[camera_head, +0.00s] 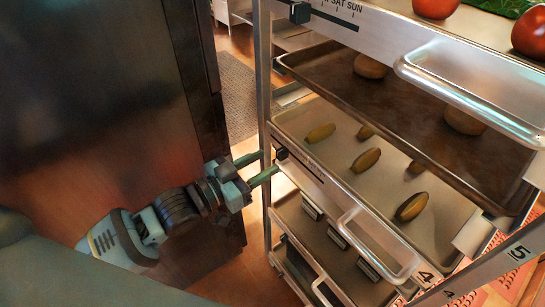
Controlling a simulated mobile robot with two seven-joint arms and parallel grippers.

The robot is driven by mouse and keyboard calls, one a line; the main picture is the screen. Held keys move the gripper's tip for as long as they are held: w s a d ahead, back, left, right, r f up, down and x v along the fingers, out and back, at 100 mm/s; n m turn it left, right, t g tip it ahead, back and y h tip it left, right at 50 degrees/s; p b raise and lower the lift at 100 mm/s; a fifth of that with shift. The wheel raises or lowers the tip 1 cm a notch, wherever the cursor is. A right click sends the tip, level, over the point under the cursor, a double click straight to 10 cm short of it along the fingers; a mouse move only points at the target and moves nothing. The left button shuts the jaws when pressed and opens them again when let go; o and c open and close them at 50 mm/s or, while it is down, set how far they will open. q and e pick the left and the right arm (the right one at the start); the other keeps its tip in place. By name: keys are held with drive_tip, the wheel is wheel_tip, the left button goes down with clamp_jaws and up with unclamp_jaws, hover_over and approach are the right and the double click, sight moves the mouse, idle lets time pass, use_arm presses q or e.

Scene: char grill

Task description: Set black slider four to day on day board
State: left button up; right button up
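A black slider (281,153) sits near the left end of the middle day board (311,177), a pale strip on the front of a metal rack. A tag with the number 4 (426,276) shows near this board's right end. My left gripper (268,165) reaches in from the left with its two green fingers apart. Its fingertips are close to the slider, at the board's left end; I cannot tell whether they touch it. Nothing shows between the fingers. The day marks on this board are too small to read. My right gripper is not in view.
The top board (370,27) has its own black slider (300,12) and shows SAT SUN. Clear handles (378,245) stick out from the boards. Trays hold buns and pickles (366,160). A tall dark panel (90,100) stands left; a rack post (263,80) is beside the fingers.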

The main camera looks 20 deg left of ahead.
use_arm(q)
drive_tip(key=shift+v, duration=1.75)
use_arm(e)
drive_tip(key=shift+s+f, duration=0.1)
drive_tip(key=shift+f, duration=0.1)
use_arm(q)
drive_tip(key=shift+f, duration=0.1)
drive_tip(key=s+a+f+n+g+y+p, duration=0.1)
drive_tip(key=s+f+y, duration=0.3)
drive_tip(key=s+f, duration=0.9)
drive_tip(key=s+a+f+n+g+y+p, duration=0.1)
drive_tip(key=s+a+f+n+g+y, duration=0.2)
drive_tip(key=s+f, duration=1)
drive_tip(key=shift+s+f+n+g+y+p, duration=0.3)
drive_tip(key=shift+s+f+n+g+y, duration=0.15)
drive_tip(key=shift+n+g+y, duration=0.45)
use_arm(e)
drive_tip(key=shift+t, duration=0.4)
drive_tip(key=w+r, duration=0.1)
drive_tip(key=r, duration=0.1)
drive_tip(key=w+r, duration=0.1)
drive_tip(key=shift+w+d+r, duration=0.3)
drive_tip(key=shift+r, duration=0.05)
use_arm(q)
drive_tip(key=shift+r, duration=0.1)
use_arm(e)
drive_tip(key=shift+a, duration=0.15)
use_arm(q)
drive_tip(key=shift+s, duration=0.1)
